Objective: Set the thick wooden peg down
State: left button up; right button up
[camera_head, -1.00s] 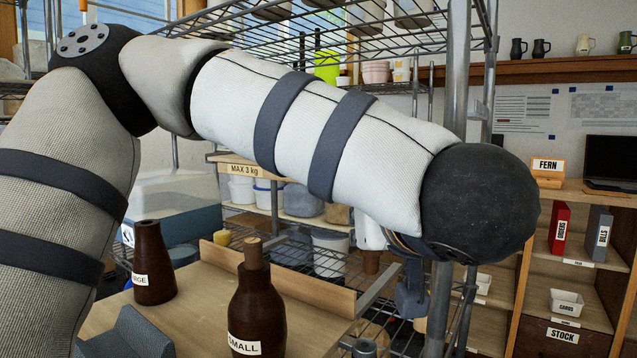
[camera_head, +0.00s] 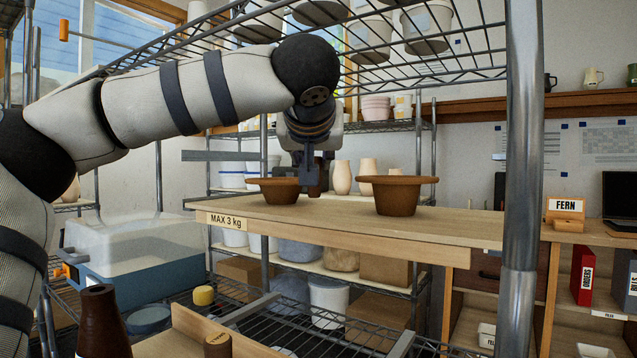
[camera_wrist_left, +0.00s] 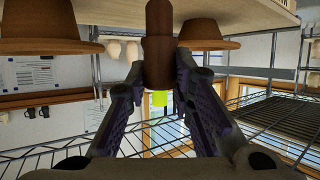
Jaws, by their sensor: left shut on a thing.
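My left gripper (camera_head: 311,168) reaches in over the wooden shelf board (camera_head: 330,219) labelled MAX 3 kg. In the left wrist view the gripper (camera_wrist_left: 160,80) is shut on a brown stepped peg (camera_wrist_left: 158,58), with a finger on either side. The peg has a wider section between the fingers and a narrower end at the picture's top. In the head view the peg (camera_head: 325,172) is partly hidden by the gripper and the left pot. I cannot tell whether it touches the board. My right gripper is not in view.
A small brown pot (camera_head: 279,190) and a larger one (camera_head: 397,195) stand on the board, either side of the gripper's spot. A wire shelf (camera_head: 440,62) hangs above. A metal post (camera_head: 522,180) rises at the right. A brown bottle (camera_head: 101,325) stands lower left.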

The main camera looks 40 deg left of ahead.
pick_arm(q)
jog(key=w+a, duration=0.1)
jog(key=w, duration=0.1)
jog(key=w+a, duration=0.2)
jog(key=w+a+b, duration=0.1)
jog(key=w+a, duration=0.1)
jog(key=w, duration=0.1)
jog(key=shift+a+f, duration=0.2)
jog(key=shift+f, duration=0.1)
notch_tip(320, 180, down, 3)
jog(key=shift+f, duration=0.1)
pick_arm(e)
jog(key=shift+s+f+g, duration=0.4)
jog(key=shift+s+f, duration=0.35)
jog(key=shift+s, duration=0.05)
pick_arm(q)
jog(key=shift+s, duration=0.1)
jog(key=o, duration=0.9)
jog(key=v, duration=0.2)
jog(key=r+p+v, duration=0.1)
jog(key=v, duration=0.2)
jog(key=shift+r, duration=0.15)
jog(key=v, duration=0.6)
jog(key=shift+s+d+f, duration=0.2)
jog(key=shift+s+d, duration=0.1)
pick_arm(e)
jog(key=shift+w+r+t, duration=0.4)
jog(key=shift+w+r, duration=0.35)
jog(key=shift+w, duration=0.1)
